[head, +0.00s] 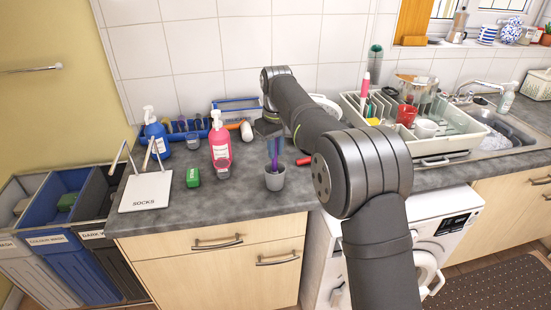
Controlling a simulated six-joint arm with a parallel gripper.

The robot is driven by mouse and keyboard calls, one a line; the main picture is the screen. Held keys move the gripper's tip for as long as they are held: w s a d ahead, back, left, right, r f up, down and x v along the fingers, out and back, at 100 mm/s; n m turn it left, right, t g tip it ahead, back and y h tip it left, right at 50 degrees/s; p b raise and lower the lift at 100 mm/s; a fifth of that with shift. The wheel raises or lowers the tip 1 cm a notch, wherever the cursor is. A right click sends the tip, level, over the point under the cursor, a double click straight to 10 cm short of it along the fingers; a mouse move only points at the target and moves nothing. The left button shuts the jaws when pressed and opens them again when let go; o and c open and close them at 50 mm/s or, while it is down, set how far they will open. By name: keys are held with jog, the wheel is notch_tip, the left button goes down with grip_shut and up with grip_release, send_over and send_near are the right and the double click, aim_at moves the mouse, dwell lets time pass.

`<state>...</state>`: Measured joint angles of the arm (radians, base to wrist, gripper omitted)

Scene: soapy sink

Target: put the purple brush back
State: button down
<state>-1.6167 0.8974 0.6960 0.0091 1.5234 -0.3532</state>
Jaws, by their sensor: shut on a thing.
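The purple brush (277,152) stands upright with its lower end at the grey cup (275,180) near the counter's front edge. A blue strip shows right beside the purple one; I cannot tell if it is a second brush. My gripper (270,133) is above the cup, pointing down, and is shut on the upper part of the purple brush. The fingertips are small and dark here, and the brush's top is hidden by the gripper. I cannot tell how deep the brush sits in the cup.
A blue rack (187,136) is behind. The dish rack (446,147) and sink (516,134) are at right.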

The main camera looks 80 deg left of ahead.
aim_at(275, 171)
jog(key=shift+f, duration=1.55)
jog(key=shift+f, duration=0.15)
jog(key=c, duration=1.4)
grip_release()
notch_tip(275, 171, up, 12)
jog(key=shift+w+d+r, duration=0.1)
jog(key=shift+d+r, duration=0.05)
jog(key=shift+r, duration=0.05)
